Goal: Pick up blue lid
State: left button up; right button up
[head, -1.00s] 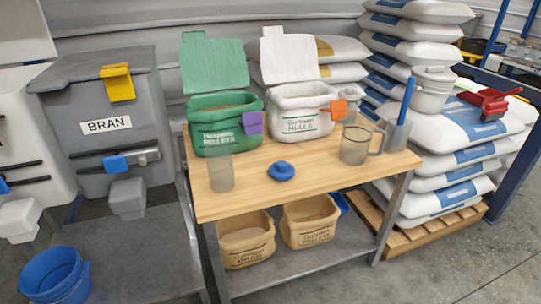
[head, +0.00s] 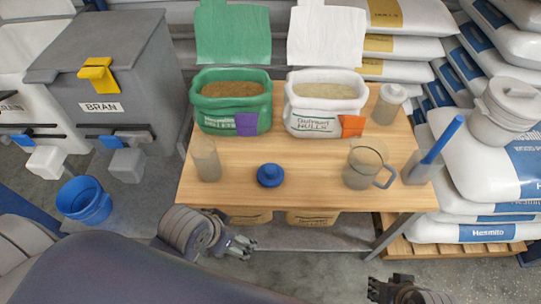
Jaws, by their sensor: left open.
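The blue lid (head: 270,174) lies on the wooden table (head: 320,192), near its front edge, with a small raised knob on top. My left gripper (head: 243,247) is open and empty, in front of the table and below the lid in the picture, apart from it. My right gripper (head: 378,290) shows only in part at the bottom edge, right of centre; its finger state is unclear.
A clear cylinder (head: 206,160) stands left of the lid, and a clear jug (head: 364,164) and a scoop with blue handle (head: 440,142) stand to the right. Green (head: 232,122) and white (head: 323,122) bags stand behind. The table around the lid is clear.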

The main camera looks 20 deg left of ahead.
pick_arm(q)
notch_tip(320, 180, up, 4)
jog(key=w+d+f+p, duration=0.1)
jog(key=p, duration=0.1)
pick_arm(e)
jog(key=s+f+g, duration=0.1)
jog(key=s+f, duration=0.1)
jog(key=f, duration=0.9)
jog(key=s+f+g, duration=0.1)
jog(key=s+f, duration=0.2)
jog(key=f, duration=0.7)
pick_arm(q)
notch_tip(320, 180, up, 5)
jog(key=m+g, duration=0.4)
jog(key=m, duration=0.8)
send_over(270, 170)
jog(key=shift+s+d+y, duration=0.1)
jog(key=shift+s+y, duration=0.05)
jog(key=shift+y, duration=0.15)
jog(key=f, duration=1)
jog(key=shift+w+f, duration=0.2)
jog(key=shift+f, duration=0.1)
jog(key=c, duration=0.9)
pick_arm(e)
jog(key=s+d+f, duration=0.3)
jog(key=s+f, duration=1.1)
jog(key=s, duration=0.1)
jog(key=shift+s+d+f+g, duration=0.15)
jog(key=shift+g, duration=0.25)
